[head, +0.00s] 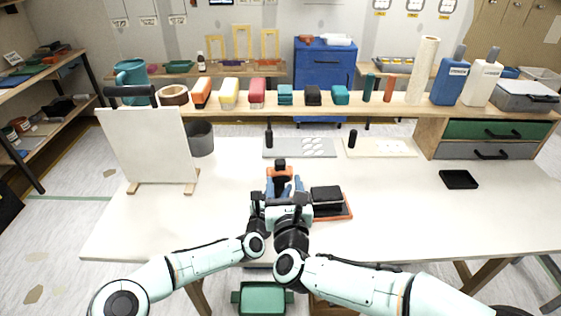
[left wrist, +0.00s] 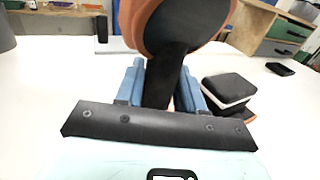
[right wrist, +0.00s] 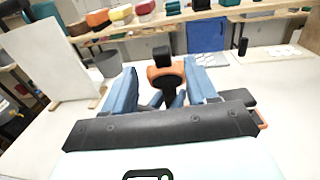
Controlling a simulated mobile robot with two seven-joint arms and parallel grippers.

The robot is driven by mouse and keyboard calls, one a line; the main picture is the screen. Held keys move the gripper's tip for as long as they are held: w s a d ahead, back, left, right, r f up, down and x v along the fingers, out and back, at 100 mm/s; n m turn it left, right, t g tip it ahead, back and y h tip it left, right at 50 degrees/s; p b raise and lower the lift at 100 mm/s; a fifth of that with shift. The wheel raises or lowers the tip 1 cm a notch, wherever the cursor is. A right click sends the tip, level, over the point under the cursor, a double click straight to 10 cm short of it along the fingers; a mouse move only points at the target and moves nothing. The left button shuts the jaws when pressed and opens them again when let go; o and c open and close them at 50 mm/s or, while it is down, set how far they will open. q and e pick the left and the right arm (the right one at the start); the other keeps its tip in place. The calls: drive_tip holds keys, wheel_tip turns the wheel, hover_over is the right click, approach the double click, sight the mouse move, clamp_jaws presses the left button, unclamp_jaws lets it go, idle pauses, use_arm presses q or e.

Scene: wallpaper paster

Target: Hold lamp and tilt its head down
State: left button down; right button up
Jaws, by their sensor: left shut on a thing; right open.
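The lamp (head: 280,174) is orange and black and stands on the worktable at the middle. In the left wrist view its black stem (left wrist: 167,80) rises between the blue fingers of my left gripper (left wrist: 165,88), which is shut on it, under the orange head (left wrist: 185,22). In the right wrist view the orange and black lamp head (right wrist: 165,75) shows ahead, between the widely spread fingers of my right gripper (right wrist: 163,85). The right gripper is open and seems apart from the lamp. In the head view the grippers overlap, and the lamp's lower part is hidden.
A black block on an orange-edged base (head: 328,203) stands close to the right of the grippers. A white board on a stand (head: 150,145) is at the left. A small black tray (head: 458,179) lies at the right. The white tabletop (head: 400,220) is clear at front right.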

sight(280, 161)
drive_tip(key=w, duration=0.7)
drive_tip(key=w+a, duration=0.1)
drive_tip(key=w, duration=0.3)
drive_tip(key=shift+w, duration=0.3)
drive_tip(key=shift+c, duration=0.3)
drive_tip(key=shift+f, duration=0.1)
clamp_jaws()
